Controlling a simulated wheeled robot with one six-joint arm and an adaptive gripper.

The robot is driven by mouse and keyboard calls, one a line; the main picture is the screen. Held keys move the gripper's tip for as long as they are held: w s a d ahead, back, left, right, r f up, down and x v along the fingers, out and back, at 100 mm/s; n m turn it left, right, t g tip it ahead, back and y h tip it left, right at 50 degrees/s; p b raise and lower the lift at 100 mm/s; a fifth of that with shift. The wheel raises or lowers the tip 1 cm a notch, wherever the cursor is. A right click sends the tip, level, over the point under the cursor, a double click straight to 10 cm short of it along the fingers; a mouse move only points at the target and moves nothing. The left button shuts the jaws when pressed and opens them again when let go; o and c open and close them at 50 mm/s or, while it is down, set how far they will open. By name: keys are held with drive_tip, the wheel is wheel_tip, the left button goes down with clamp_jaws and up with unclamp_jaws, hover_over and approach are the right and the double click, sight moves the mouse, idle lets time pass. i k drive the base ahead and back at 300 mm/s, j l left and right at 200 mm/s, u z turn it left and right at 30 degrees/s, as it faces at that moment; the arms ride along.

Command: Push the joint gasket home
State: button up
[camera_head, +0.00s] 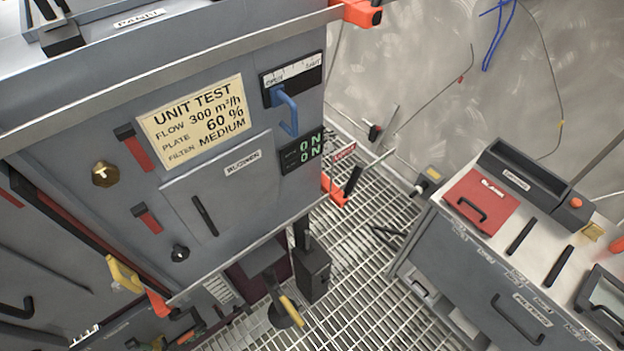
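No part is clearly marked as the joint gasket. A black and red strip (75,232) runs slantwise along the seam at the left of the grey cabinet (290,205); I cannot tell whether it is the gasket or how deep it sits. A yellow handle (124,274) stands near the strip's lower end, with an orange piece (158,303) just below it. My gripper is not in view.
The cabinet carries a "UNIT TEST" plate (197,122), a blue lever (288,112) by a scale and a green "ON" display (302,150). A drawer bench (450,262) stands at right, with a red case (481,201) on top. Grating floor (350,290) lies between them.

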sight(21, 185)
drive_tip(key=j+u, duration=0.1)
drive_tip(key=u, duration=1.1)
drive_tip(key=k+j, duration=0.05)
